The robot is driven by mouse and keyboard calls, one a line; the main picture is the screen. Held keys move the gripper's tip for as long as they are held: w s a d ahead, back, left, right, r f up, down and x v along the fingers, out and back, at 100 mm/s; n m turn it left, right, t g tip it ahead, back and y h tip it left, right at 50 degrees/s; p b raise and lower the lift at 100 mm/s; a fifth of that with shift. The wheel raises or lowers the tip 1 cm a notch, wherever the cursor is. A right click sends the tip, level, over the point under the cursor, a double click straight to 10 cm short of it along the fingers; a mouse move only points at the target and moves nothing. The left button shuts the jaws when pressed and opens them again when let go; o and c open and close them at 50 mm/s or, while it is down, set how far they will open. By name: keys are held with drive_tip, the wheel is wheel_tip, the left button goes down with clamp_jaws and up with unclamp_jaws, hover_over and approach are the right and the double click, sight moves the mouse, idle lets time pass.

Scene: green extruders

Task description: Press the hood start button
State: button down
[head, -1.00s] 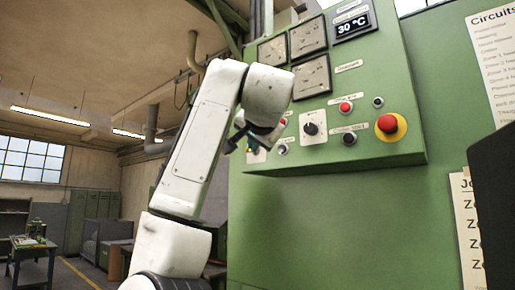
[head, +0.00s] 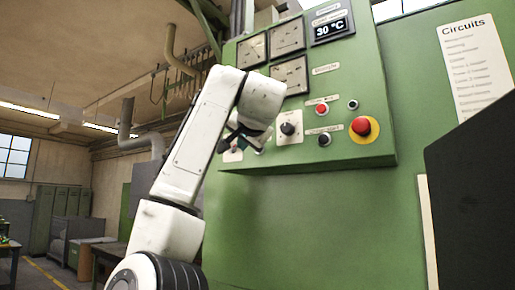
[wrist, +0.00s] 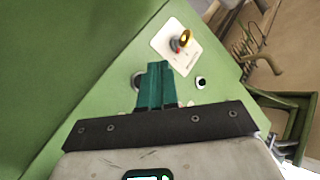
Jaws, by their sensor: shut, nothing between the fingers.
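The green control panel (head: 372,85) carries several buttons and knobs. Its labels are too small to read, so I cannot tell which is the hood start button. My gripper (head: 240,140) is at the panel's lower left, partly hidden by my wrist. In the wrist view, its teal fingers (wrist: 155,66) are shut and empty, pointing at the panel. A round control (wrist: 136,82) is partly hidden behind them, and I cannot tell whether they touch it. A small black button with a pale ring (wrist: 201,83) is to their right. A white plate with a yellow-and-red switch (wrist: 181,42) is above.
The panel also has a red button (head: 321,109), a black rotary knob (head: 288,128), a black button (head: 324,140) and a red emergency stop on yellow (head: 361,127). A dark block (head: 480,200) stands close at right. The hall lies open at left.

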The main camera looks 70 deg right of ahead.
drive_tip(key=shift+s+d, duration=0.25)
drive_tip(key=shift+d, duration=0.6)
drive_tip(key=shift+s+d, duration=0.2)
drive_tip(key=shift+d, duration=0.65)
idle(0.8)
drive_tip(key=shift+s+d, duration=0.1)
drive_tip(key=shift+d, duration=0.3)
drive_tip(key=shift+s+d, duration=0.1)
drive_tip(key=shift+d, duration=0.25)
idle(0.6)
idle(0.3)
drive_tip(key=shift+a, duration=0.75)
drive_tip(key=shift+w+a, duration=0.1)
drive_tip(key=shift+w, duration=0.1)
drive_tip(key=a, duration=0.2)
drive_tip(key=w+a, duration=0.1)
drive_tip(key=a, duration=0.1)
drive_tip(key=shift+w+a+b, duration=0.1)
drive_tip(key=shift+a+b, duration=0.25)
